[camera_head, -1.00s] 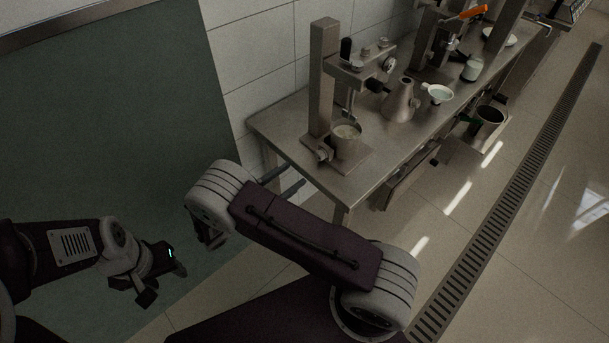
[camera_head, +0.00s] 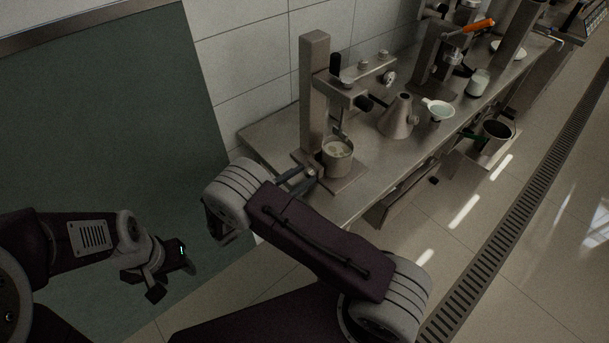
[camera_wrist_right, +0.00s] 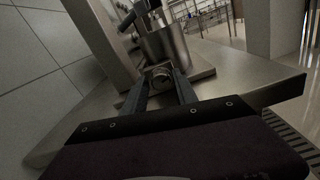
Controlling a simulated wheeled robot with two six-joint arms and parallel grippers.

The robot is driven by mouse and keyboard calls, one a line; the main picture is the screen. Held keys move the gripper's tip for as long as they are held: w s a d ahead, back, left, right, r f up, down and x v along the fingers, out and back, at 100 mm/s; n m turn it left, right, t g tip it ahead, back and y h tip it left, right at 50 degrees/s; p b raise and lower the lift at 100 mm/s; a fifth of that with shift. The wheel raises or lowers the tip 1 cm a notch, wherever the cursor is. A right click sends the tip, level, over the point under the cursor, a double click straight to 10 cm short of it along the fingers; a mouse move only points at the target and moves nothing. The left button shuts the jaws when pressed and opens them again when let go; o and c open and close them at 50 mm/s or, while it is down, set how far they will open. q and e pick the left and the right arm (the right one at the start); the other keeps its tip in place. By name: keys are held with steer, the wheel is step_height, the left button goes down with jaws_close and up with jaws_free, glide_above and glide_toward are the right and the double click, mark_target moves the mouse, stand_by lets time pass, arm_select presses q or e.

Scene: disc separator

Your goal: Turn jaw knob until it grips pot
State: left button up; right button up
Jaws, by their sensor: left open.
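The pot (camera_head: 338,163) is a small metal cup with pale contents, standing upright on the base of the post stand (camera_head: 314,85). The jaw knob (camera_wrist_right: 160,77) is a round metal piece low in front of the pot. My right gripper (camera_wrist_right: 159,84) is open, its two fingers reaching to either side of the knob with the tips close to it; I cannot tell if they touch it. In the head view its fingers (camera_head: 302,178) point at the stand's base. My left gripper (camera_head: 174,279) is open and empty, away from the bench at the lower left.
A dark bucket (camera_head: 497,131) stands beyond the bench's front edge. A green panel (camera_head: 100,120) covers the left wall.

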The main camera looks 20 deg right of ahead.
steer(key=shift+d, duration=0.1)
jaws_close()
steer(key=n+p, duration=0.1)
steer(key=n, duration=0.1)
steer(key=shift+n+p, duration=0.35)
steer(key=shift+n, duration=0.05)
steer(key=shift+n+p, duration=0.6)
steer(key=shift+n, duration=1.3)
steer(key=shift+f, duration=0.1)
